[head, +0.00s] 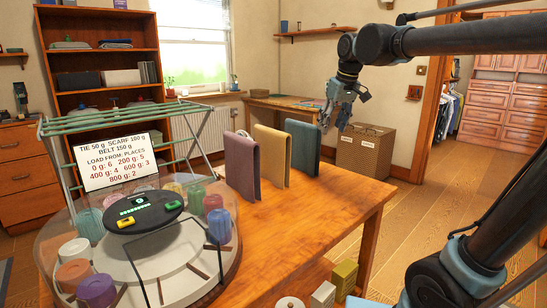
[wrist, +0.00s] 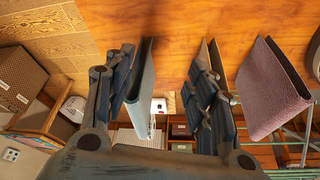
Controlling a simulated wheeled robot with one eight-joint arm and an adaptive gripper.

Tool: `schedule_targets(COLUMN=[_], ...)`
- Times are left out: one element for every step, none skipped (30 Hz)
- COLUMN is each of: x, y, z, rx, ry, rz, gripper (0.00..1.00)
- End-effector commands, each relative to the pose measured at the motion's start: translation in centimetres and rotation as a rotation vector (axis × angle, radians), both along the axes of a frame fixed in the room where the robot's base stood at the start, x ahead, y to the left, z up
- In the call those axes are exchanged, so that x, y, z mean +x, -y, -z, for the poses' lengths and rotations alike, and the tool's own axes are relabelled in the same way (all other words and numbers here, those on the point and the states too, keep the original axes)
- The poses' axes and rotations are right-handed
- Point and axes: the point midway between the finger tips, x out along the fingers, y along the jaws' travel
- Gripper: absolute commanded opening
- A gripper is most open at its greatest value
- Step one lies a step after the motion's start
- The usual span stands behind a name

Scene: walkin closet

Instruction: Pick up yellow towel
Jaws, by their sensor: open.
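The yellow towel (head: 271,155) hangs upright as a folded panel on the wooden table, between a mauve towel (head: 241,166) and a grey-teal towel (head: 303,146). My gripper (head: 335,116) is open and empty, up and right of the teal towel in the head view. In the wrist view my gripper (wrist: 168,75) has its fingers wide apart. The teal towel (wrist: 142,90) shows edge-on between them, close to the left finger. A thin strip of what seems the yellow towel (wrist: 217,62) shows behind the right finger, mostly hidden. The mauve towel (wrist: 270,88) is further right.
The wooden table (head: 310,215) has bare room in front of the towels. A round clear-covered carousel (head: 215,262) with coloured cylinders, a sign (head: 117,160) and a green drying rack (head: 130,117) stand left. Small blocks (head: 344,278) lie low at the front right. A woven box (head: 366,150) stands behind.

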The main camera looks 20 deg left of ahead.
Motion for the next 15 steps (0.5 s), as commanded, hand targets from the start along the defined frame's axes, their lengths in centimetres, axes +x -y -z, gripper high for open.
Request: schedule_targets(x=[0.1, 0.0, -0.1, -0.1, -0.3, -0.5, -0.6, -0.8, -1.0, -1.2, -1.3, -1.5, -1.6, -1.6, -1.6], y=[-3.0, -4.4, -6.4, -7.7, -9.0, -10.6, -11.7, -12.6, -13.7, -14.5, -15.1, -15.7, -16.1, -16.4, -16.7], z=[-1.3, -2.0, -2.7, -3.3, -3.8, -4.4, -4.8, -5.2, -5.6, -5.8, -6.0, -6.2, -6.3, -6.3, -6.3], rx=[0.005, 0.009, 0.013, 0.016, 0.019, 0.024, 0.026, 0.028, 0.03, 0.032, 0.034, 0.036, 0.036, 0.037, 0.038], ry=[0.005, 0.008, 0.012, 0.015, 0.018, 0.021, 0.023, 0.025, 0.027, 0.028, 0.029, 0.03, 0.031, 0.032, 0.032], rz=[-0.047, -0.069, -0.098, -0.118, -0.139, -0.161, -0.177, -0.191, -0.207, -0.218, -0.228, -0.236, -0.242, -0.246, -0.25], gripper=[0.51, 0.51, 0.51, 0.51, 0.51, 0.51, 0.51, 0.51, 0.51, 0.51, 0.51, 0.51, 0.51, 0.51, 0.51])
